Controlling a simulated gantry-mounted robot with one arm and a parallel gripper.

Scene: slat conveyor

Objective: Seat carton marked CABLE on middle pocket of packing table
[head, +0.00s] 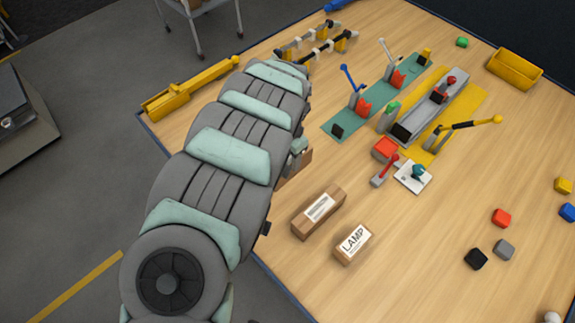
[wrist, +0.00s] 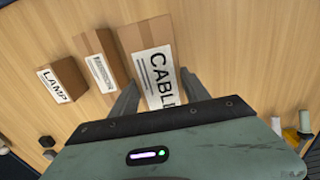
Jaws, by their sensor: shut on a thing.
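The carton marked CABLE (wrist: 147,42) is a brown box with a white label, between the two fingers of my gripper (wrist: 158,80) in the wrist view. My gripper is shut on it. In the head view my arm hides most of that carton; a brown part (head: 295,165) shows beside the arm. A second carton with a small-print label (head: 318,212) lies next to it, also seen in the wrist view (wrist: 98,66). The carton marked LAMP (head: 353,244) lies beyond that one. I cannot make out any pocket, nor whether the CABLE carton touches the wooden table.
The wooden table (head: 420,270) carries toggle clamps on a green plate (head: 340,122) and a yellow plate (head: 462,118). Loose blocks and a yellow bin (head: 514,68) are at the right.

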